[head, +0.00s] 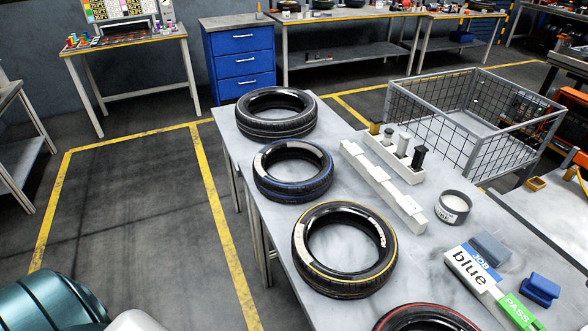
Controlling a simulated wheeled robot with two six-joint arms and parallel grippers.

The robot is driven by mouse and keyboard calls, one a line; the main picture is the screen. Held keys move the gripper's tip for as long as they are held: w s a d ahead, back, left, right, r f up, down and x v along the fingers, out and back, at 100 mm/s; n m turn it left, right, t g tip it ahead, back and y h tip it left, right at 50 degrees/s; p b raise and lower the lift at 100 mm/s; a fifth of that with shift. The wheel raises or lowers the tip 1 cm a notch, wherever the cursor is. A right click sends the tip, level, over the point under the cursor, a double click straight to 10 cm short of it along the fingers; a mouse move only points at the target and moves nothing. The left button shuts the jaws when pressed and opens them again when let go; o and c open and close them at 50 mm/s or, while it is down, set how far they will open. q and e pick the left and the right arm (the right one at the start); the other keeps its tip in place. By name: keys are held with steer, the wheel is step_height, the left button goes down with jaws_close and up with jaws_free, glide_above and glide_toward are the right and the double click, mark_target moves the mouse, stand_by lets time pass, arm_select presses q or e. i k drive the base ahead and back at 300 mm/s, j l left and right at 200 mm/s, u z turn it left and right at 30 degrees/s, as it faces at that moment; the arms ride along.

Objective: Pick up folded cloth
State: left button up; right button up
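I cannot clearly pick out a folded cloth. A flat grey-blue piece (490,248) lies at the right of the grey table (342,238), by the sign marked "JOB blue" (471,268); it may be the cloth. A darker blue item (540,288) lies just right of it, apart from it and close to the green "PASS" sign (519,311); its shape is too small to tell. Neither of my grippers shows in the head view.
Several tyres stand in a row on the table, including a yellow-striped one (345,249) and a red-striped one (426,318). The floor at left is clear.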

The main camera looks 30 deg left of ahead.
mark_target(492, 250)
steer(key=i+j+z, duration=0.15)
steer(key=j, duration=0.2)
steer(key=i+j+z, duration=0.15)
steer(key=j, duration=0.25)
steer(key=i+j+z, duration=0.15)
steer(key=j, duration=0.25)
steer(key=i+j+z, duration=0.15)
steer(key=j, duration=0.3)
steer(key=j+z, duration=0.15)
steer(key=j, duration=0.25)
